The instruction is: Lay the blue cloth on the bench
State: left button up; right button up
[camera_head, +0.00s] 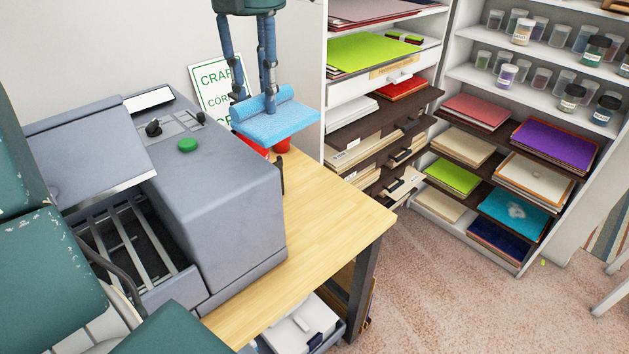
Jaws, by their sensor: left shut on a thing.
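The blue cloth (278,124) is folded, with a rolled edge along its back. My left gripper (254,101) comes down from the top of the view and is shut on the cloth. The cloth appears held above the back part of the wooden bench (330,212); the exact gap below it cannot be told. My right gripper is not in view.
A grey machine (215,185) with a green button fills the bench's left side. Shelves of coloured sheets (470,160) and jars stand at the right. The bench's front right is clear.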

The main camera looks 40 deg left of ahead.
aim_at(312, 190)
jog(key=i+l, duration=0.3)
jog(key=i+l+z, duration=0.15)
jog(key=i, duration=0.4)
jog(key=i+l, duration=0.3)
jog(key=i+l+z, duration=0.15)
jog(key=i, duration=0.4)
jog(key=i+u, duration=0.6)
jog(key=u, duration=0.15)
jog(key=i+l+u, duration=0.2)
jog(key=u, duration=0.15)
jog(key=i+j+u, duration=0.1)
jog(key=u, duration=0.3)
jog(key=i+u, duration=0.25)
jog(key=u, duration=0.15)
jog(key=i+u, duration=0.15)
jog(key=u, duration=0.25)
jog(key=i+u, duration=0.2)
jog(key=u, duration=0.15)
